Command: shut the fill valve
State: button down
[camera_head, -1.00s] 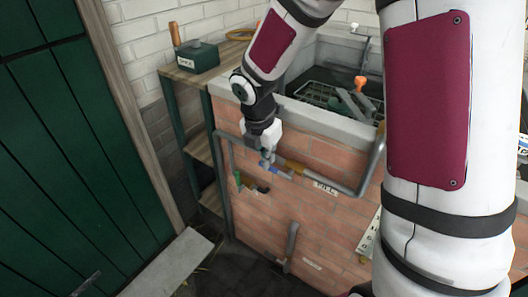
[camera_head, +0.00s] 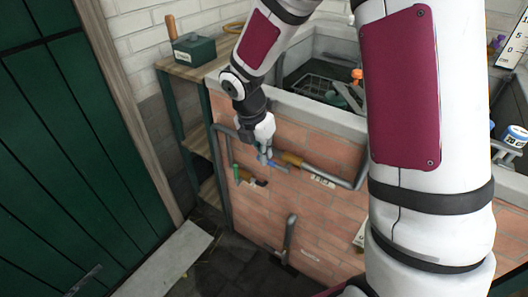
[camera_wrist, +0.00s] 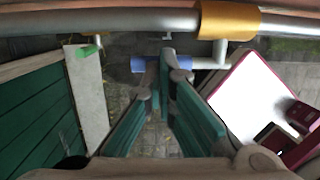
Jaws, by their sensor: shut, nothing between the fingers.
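The grey fill pipe (camera_head: 345,182) runs along the brick front, with a brass-coloured valve body (camera_head: 290,159) and a white label (camera_head: 322,180) that appears to read FILL. A blue handle (camera_head: 279,166) sits just below the brass part and looks roughly parallel to the pipe. My gripper (camera_head: 264,157) is shut and empty, at the handle's left end. In the wrist view the blue handle (camera_wrist: 145,64) lies just beyond my fingertips (camera_wrist: 163,62), partly hidden by them. The brass part (camera_wrist: 229,20) shows above. I cannot tell whether fingers and handle touch.
A green-handled fitting (camera_head: 236,171) is left of the gripper, close by. A grey vertical pipe (camera_head: 290,238) stands low on the brick front. A shelf with a dark green box (camera_head: 194,48) is behind left. A green door (camera_head: 70,150) fills the left side.

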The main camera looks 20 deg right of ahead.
jog(key=shift+f, duration=0.1)
notch_tip(320, 180, down, 8)
jog(key=s+n+g+h+p, duration=0.1)
jog(key=g+h, duration=0.4)
jog(key=g, duration=0.1)
jog(key=shift+d+g, duration=0.25)
jog(key=shift+g, duration=0.05)
dwell(0.4)
jog(key=shift+d+f, duration=0.1)
jog(key=shift+d, duration=0.05)
dwell(0.6)
